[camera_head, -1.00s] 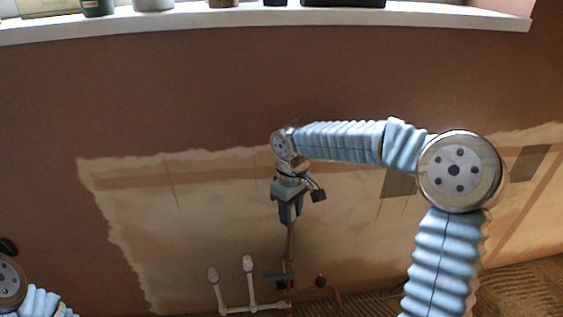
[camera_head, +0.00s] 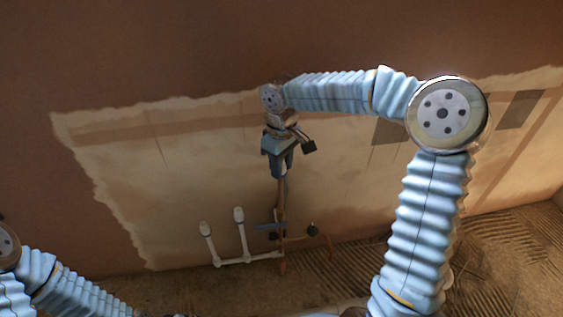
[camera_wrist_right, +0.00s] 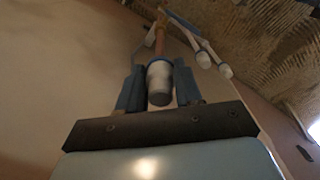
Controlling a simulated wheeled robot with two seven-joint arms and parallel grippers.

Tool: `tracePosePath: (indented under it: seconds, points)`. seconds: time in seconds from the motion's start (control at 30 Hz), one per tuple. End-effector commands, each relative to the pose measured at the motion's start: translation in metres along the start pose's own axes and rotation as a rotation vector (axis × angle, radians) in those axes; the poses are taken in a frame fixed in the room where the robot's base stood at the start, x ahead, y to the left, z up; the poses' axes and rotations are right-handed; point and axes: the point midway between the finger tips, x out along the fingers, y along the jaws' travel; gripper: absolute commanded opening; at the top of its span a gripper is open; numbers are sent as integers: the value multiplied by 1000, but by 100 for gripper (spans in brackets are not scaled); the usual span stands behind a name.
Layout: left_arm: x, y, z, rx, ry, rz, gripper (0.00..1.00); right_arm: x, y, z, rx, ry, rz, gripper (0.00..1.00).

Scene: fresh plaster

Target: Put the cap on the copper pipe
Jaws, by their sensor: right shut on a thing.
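The copper pipe (camera_head: 282,195) stands upright near the plaster wall. My right gripper (camera_head: 281,168) is above its top end, pointing down. In the right wrist view, my right gripper's fingers (camera_wrist_right: 158,88) are shut on the cap (camera_wrist_right: 160,82), a pale grey cup with a blue rim. The copper pipe (camera_wrist_right: 160,38) lines up with the cap's far rim; I cannot tell whether its end is inside. The cap is hidden by the fingers in the head view. My left arm shows at the lower left, its gripper out of frame.
Two white capped pipes (camera_head: 239,214) stand left of the copper pipe, joined low down. A blue piece (camera_head: 270,227) and a dark round knob (camera_head: 313,229) sit beside the copper pipe's lower part. The ridged floor (camera_head: 490,250) lies below the wall.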

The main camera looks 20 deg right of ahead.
Motion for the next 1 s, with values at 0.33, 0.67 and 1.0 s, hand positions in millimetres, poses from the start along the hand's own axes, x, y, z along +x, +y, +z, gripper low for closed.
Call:
tracePosePath:
  seconds: [0.33, 0.67, 1.0]
  points:
    - [-2, 1, 0, 0, 0, 0, 100, 0, 0, 0, -1, 0, 0, 6]
    - [-1, 0, 0, 0, 0, 0, 100, 2, 0, 0, 0, 0, 1, 6]
    - [0, 0, 0, 0, 0, 0, 100, 4, 0, 0, 0, 0, 0, 6]
